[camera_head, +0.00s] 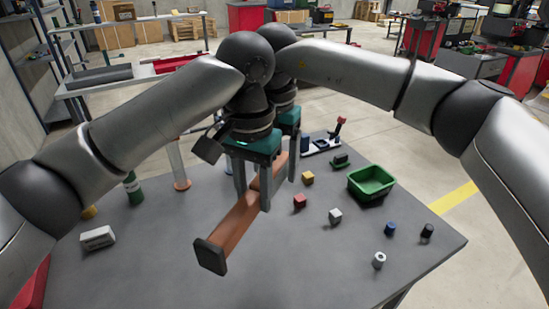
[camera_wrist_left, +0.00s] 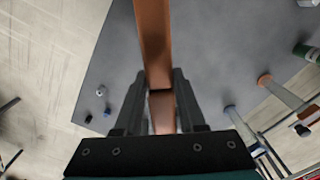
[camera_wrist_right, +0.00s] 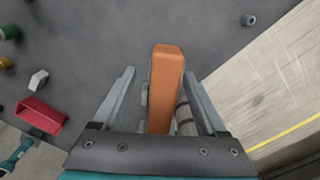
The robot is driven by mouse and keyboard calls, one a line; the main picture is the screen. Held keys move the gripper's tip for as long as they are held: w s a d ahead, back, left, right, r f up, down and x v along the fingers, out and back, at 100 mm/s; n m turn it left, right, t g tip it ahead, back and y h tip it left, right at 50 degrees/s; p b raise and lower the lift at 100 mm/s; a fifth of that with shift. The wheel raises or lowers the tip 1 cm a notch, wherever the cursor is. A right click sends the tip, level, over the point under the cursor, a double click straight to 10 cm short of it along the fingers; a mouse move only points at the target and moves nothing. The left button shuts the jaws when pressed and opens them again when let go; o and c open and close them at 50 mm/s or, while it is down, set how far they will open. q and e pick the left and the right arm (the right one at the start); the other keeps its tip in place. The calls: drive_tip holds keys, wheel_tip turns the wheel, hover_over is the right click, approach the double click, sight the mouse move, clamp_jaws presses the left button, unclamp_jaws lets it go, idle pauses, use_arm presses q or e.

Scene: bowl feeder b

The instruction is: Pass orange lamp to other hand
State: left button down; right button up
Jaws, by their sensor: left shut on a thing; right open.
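The orange lamp (camera_head: 233,222) is a long orange bar with a dark square end, held above the grey table and slanting away from the near left. My left gripper (camera_head: 253,192) is shut on its middle; in the left wrist view the lamp (camera_wrist_left: 154,40) runs between the fingers (camera_wrist_left: 160,100). My right gripper (camera_head: 288,165) is just behind, at the lamp's far end, partly hidden by the left one. In the right wrist view the lamp's orange end (camera_wrist_right: 166,80) stands between the open fingers (camera_wrist_right: 162,95), with gaps on both sides.
On the grey table (camera_head: 300,270), a green bin (camera_head: 371,183) stands at the right among several small blocks, including a red one (camera_head: 299,201). A white box (camera_head: 97,238) and a green cylinder (camera_head: 133,188) stand at the left. The table's near middle is clear.

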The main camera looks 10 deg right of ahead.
drive_tip(key=shift+c, duration=0.2)
use_arm(q)
drive_tip(key=shift+s+d, duration=0.1)
use_arm(e)
drive_tip(key=shift+a, duration=0.1)
clamp_jaws()
use_arm(q)
drive_tip(key=c, duration=0.8)
unclamp_jaws()
drive_tip(key=shift+c, duration=0.2)
use_arm(e)
drive_tip(key=shift+r, duration=0.1)
use_arm(q)
drive_tip(key=o, duration=0.4)
drive_tip(key=shift+o, duration=0.2)
